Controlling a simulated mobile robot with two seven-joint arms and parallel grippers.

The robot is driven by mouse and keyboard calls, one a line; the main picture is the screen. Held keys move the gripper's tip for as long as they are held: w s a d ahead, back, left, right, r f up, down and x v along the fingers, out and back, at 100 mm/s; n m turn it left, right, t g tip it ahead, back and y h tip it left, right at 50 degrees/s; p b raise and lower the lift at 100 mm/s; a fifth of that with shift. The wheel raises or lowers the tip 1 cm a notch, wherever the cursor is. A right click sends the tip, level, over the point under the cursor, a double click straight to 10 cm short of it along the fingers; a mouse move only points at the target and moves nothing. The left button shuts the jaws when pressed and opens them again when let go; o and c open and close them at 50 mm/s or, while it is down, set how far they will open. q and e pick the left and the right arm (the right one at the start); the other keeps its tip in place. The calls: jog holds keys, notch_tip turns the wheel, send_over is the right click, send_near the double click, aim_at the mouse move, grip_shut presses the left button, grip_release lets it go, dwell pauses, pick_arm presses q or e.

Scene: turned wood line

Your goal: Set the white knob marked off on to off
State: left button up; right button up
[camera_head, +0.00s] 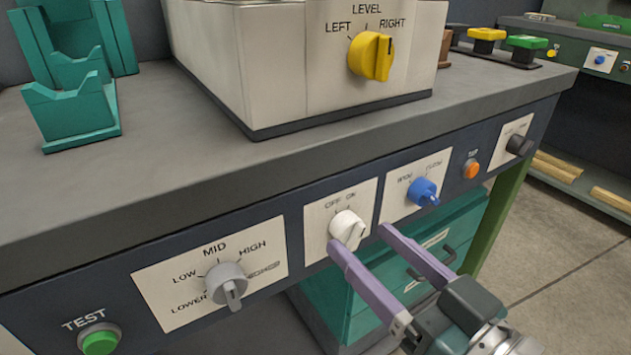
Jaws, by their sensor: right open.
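The white knob (346,229) sits on a white plate (315,224) on the dark front panel, below the printed words OFF at left and ON at right. A dark line shows on the right side of its ridge, but I cannot tell surely which word it points to. My right gripper (360,238) comes from the lower right with two long purple fingers, spread open. One fingertip is at the knob's lower left and overlaps it in the picture; the other is to its right, apart from it. Contact is unclear. My left gripper is not in view.
A grey knob (226,282) is to the left and a blue knob (423,190) to the right. A green button (100,340), orange button (471,169) and black knob (518,145) share the panel. A yellow knob (371,56) is above. Teal drawers (375,300) are below.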

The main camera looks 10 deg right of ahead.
jog(key=shift+x, duration=0.85)
grip_shut()
